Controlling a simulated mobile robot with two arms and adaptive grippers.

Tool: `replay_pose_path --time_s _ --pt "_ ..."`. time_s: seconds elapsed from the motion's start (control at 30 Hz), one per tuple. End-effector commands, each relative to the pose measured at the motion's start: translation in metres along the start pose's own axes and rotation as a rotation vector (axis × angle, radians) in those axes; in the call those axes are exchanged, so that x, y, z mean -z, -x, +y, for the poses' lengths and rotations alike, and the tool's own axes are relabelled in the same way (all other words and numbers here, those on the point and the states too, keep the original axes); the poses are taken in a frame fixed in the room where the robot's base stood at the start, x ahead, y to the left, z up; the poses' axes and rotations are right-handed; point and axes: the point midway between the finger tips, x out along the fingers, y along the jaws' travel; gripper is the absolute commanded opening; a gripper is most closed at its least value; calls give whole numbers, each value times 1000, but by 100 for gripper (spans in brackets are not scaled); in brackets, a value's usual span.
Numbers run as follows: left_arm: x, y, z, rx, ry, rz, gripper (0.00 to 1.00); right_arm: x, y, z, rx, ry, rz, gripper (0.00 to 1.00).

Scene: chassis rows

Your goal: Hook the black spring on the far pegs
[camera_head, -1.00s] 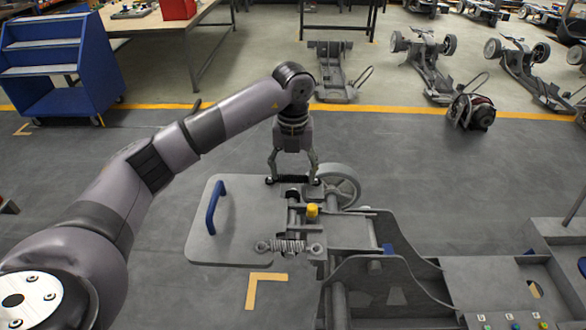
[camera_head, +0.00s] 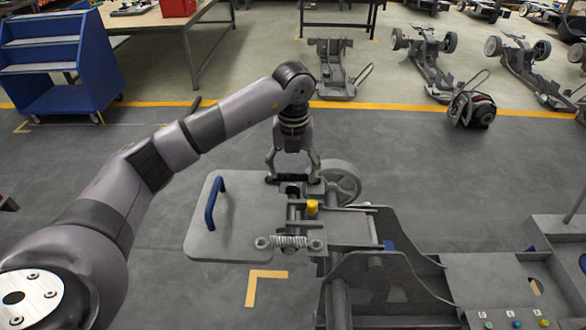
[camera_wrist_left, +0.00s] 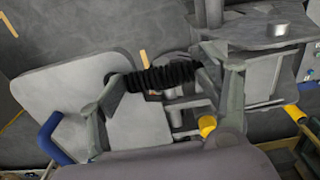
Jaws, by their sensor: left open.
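The black spring (camera_wrist_left: 158,77) lies across the space between the two fingers of my left gripper (camera_head: 293,179) in the left wrist view. The gripper is open, pointing down over the far end of the chassis (camera_head: 365,228), one fingertip at each end of the spring. In the head view the spring shows as a dark bar between the fingertips. The fingers cover its ends and the far pegs, so I cannot tell whether it sits on them. A grey spring (camera_head: 288,242) with round eyelets spans the near side. My right gripper is not in view.
A grey plate with a blue handle (camera_head: 214,204) lies left of the chassis. A yellow cap (camera_head: 312,207) stands between the springs, and a wheel (camera_head: 342,184) is just right of the gripper. A blue cart (camera_head: 60,60) stands far left. Open floor lies beyond.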

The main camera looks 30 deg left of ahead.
Motion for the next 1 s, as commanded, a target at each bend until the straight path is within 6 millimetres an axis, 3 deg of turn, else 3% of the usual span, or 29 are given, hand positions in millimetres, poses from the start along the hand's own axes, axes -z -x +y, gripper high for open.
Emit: replay_pose_path --time_s 0.37,0.8,1.0 --pt "-2 13 -1 5 1 -9 86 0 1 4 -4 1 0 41" --pt "-2 98 0 2 0 -4 86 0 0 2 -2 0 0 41" --pt "-2 116 0 0 0 -1 86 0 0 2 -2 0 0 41"
